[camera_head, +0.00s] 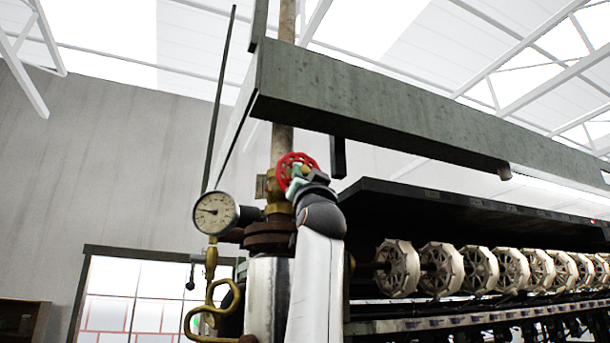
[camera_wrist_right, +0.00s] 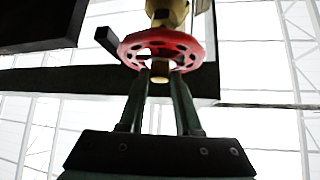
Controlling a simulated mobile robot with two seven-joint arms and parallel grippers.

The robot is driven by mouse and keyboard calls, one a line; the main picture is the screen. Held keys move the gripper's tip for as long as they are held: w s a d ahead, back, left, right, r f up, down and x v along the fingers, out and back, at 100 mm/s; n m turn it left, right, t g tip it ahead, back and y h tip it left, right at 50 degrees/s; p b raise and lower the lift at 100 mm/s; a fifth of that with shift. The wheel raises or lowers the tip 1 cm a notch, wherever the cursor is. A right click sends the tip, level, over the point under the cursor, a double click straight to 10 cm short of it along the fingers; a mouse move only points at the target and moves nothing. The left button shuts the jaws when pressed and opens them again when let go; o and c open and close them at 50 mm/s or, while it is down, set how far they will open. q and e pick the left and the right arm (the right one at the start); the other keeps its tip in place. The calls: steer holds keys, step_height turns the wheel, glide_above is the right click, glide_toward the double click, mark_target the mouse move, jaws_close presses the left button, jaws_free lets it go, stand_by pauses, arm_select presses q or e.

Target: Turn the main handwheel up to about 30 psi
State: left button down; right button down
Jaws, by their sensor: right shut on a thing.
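The main handwheel (camera_head: 283,166) is a red wheel with a rim on a brass valve (camera_head: 277,210), fitted to the upright pipe. My right gripper (camera_head: 299,181) is at the wheel, with my arm reaching up from below and covering part of it. In the right wrist view, the two fingers of my right gripper (camera_wrist_right: 162,80) are shut on the red handwheel (camera_wrist_right: 190,48) near its middle. The round pressure gauge (camera_head: 215,213) is left of the valve. Its dark needle points to the left; the numbers are too small to read.
A brass looped pipe (camera_head: 190,321) hangs below the gauge. A heavy grey beam (camera_head: 380,105) passes above and right of the wheel. A row of pale reels (camera_head: 440,268) runs to the right. Open space lies left of the gauge.

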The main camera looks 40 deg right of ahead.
steer(key=shift+d, duration=0.1)
stand_by(0.3)
steer(key=n+y, duration=0.1)
steer(key=n+t+y+b, duration=0.1)
steer(key=n, duration=0.1)
steer(key=shift+s+d+f, duration=0.1)
steer(key=shift+d+f, duration=0.05)
steer(key=n+t+y, duration=0.1)
steer(key=n+y, duration=0.1)
steer(key=shift+d+n+t+y+b, duration=0.1)
steer(key=shift+n+t+y+b, duration=0.25)
steer(key=shift+n+t+y, duration=0.05)
steer(key=n+y, duration=0.3)
steer(key=n+t+y+p, duration=0.1)
steer(key=n+y, duration=0.2)
steer(key=n, duration=0.1)
steer(key=shift+d+r, duration=0.2)
steer(key=n+y, duration=0.2)
steer(key=y, duration=0.1)
steer(key=shift+n+p, duration=0.3)
steer(key=shift+n+y, duration=0.6)
steer(key=c, duration=0.6)
jaws_free()
